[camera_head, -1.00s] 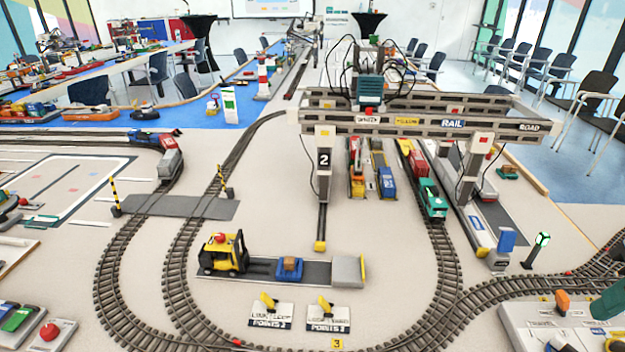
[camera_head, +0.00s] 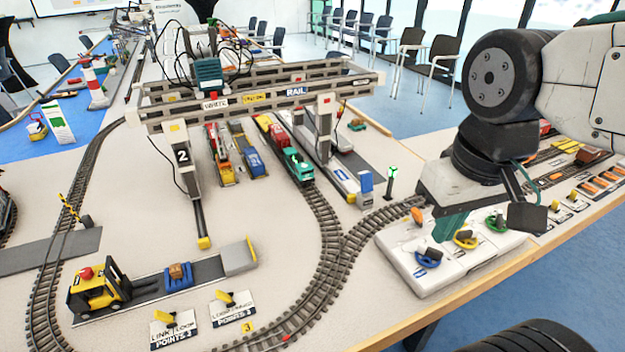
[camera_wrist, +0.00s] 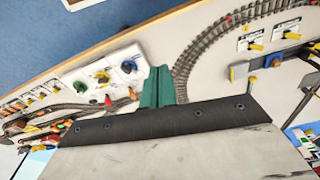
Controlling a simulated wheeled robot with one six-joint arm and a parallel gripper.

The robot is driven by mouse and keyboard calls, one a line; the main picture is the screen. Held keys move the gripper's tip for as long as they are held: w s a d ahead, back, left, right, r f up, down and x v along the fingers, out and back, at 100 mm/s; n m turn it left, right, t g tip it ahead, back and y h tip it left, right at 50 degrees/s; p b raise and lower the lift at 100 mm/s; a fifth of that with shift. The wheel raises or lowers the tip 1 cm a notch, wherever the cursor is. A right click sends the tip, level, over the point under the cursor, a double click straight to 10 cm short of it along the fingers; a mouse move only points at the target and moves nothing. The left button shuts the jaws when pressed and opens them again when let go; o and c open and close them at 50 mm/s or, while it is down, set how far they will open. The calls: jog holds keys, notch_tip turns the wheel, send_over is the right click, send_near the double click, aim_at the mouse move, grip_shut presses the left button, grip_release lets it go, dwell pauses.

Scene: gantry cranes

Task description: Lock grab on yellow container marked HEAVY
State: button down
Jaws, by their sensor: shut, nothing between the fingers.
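The gantry crane (camera_head: 255,95) spans the tracks in the head view, with a teal trolley unit (camera_head: 208,74) on its beams. Under it stand wagons with red, yellow and blue loads (camera_head: 245,150). I cannot read HEAVY on any yellow load, and the grab is not clear. A white control panel (camera_head: 400,262) at the right carries an orange lever (camera_head: 417,215) and blue (camera_head: 428,256), yellow (camera_head: 465,238) and green (camera_head: 496,222) ringed controls. My gripper (camera_head: 450,228) is over this panel, shut and empty. Its green fingers show in the wrist view (camera_wrist: 157,88).
A yellow forklift (camera_head: 97,290) and a blue carrier with a brown load (camera_head: 178,276) stand front left. Two points levers (camera_head: 173,325) (camera_head: 230,302) lie nearby. A green signal (camera_head: 391,178) stands behind the panel. The table edge (camera_head: 500,275) runs along the right.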

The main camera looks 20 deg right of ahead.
jog(key=w+f+n+h, duration=1.3)
jog(key=w+f+n, duration=0.6)
jog(key=w+f, duration=0.4)
jog(key=shift+d+n+t+h, duration=0.15)
jog(key=shift+n+t+h, duration=0.15)
jog(key=shift+n+t, duration=0.1)
jog(key=shift+d+f, duration=0.1)
